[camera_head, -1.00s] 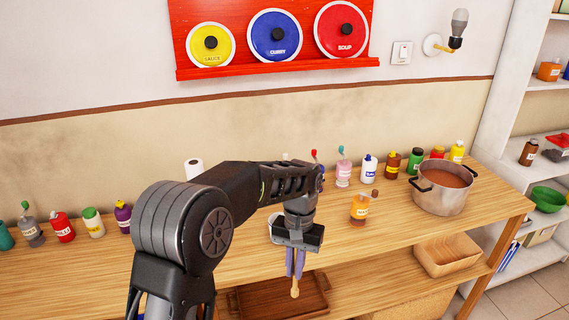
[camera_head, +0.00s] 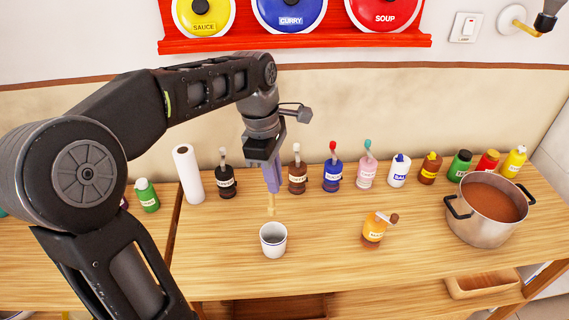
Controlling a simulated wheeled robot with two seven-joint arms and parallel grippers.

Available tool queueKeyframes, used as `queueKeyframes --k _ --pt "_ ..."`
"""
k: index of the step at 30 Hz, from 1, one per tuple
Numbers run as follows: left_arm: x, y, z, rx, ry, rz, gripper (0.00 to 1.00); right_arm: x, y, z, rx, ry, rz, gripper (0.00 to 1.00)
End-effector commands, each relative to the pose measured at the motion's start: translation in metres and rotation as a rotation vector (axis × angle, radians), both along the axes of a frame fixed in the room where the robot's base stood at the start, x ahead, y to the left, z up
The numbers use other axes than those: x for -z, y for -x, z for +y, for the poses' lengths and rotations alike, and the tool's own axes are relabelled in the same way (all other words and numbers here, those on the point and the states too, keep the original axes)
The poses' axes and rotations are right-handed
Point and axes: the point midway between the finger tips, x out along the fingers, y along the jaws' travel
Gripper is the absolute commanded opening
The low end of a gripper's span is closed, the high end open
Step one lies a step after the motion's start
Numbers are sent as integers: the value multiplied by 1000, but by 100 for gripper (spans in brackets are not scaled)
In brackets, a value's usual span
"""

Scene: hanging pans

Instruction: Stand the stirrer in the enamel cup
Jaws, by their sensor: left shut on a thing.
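My left gripper (camera_head: 272,187) points down above and behind the cup. My right gripper is not in view.
Several bottles stand along the back, including a black one (camera_head: 227,181) and a blue one (camera_head: 332,175), with a paper roll (camera_head: 188,174). An orange bottle (camera_head: 374,230) and a pot (camera_head: 489,210) of brown soup stand to the right. The table (camera_head: 325,262) is clear around the cup.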

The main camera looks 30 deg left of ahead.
Motion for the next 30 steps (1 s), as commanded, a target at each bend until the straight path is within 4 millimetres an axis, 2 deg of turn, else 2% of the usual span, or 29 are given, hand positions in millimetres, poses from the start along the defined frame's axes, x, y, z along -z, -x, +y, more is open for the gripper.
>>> queueKeyframes --k 14,30 --pt "9 -1 0 5 0 0 0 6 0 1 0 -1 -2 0" --pt "53 0 0 5 0 0 0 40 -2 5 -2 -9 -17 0"
